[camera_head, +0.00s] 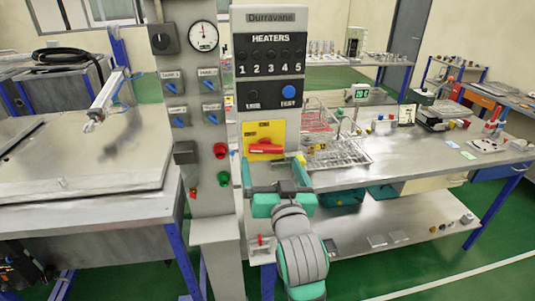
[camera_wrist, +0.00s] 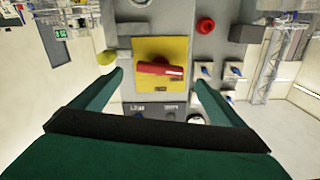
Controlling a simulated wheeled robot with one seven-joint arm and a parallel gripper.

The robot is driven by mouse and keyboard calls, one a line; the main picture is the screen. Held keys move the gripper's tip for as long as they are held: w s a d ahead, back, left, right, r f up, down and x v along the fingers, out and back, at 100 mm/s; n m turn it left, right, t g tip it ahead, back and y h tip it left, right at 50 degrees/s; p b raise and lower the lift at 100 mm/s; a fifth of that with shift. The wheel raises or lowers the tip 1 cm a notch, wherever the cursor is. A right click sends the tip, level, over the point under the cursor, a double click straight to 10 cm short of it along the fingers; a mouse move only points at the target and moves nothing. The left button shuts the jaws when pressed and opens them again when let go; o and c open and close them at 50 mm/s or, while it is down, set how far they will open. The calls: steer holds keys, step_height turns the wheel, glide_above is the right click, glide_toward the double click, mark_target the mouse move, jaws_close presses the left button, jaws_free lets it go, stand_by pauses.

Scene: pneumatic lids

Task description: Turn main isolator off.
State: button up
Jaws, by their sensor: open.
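The main isolator is a red handle (camera_head: 265,148) on a yellow plate (camera_head: 278,130), low on the grey heater panel. The handle lies about level in the head view. Small dark labels sit on the plate above and left of it, too small to read. My gripper (camera_head: 276,172) is open and empty just in front of and below the handle. In the wrist view the red handle (camera_wrist: 160,69) and yellow plate (camera_wrist: 178,49) show, turned over, beyond and between my two spread fingers (camera_wrist: 160,79). I see no contact with the handle.
Above are a blue knob (camera_head: 289,92), a black knob (camera_head: 253,94) and a row of heater switches. A red button (camera_head: 220,150) and green button (camera_head: 223,179) are on the column to the left. A yellow knob-like part (camera_wrist: 107,57) is near one finger. A bench (camera_head: 420,158) stands right.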

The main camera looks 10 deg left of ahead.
mark_target(267, 151)
steer(key=shift+x, duration=3.05)
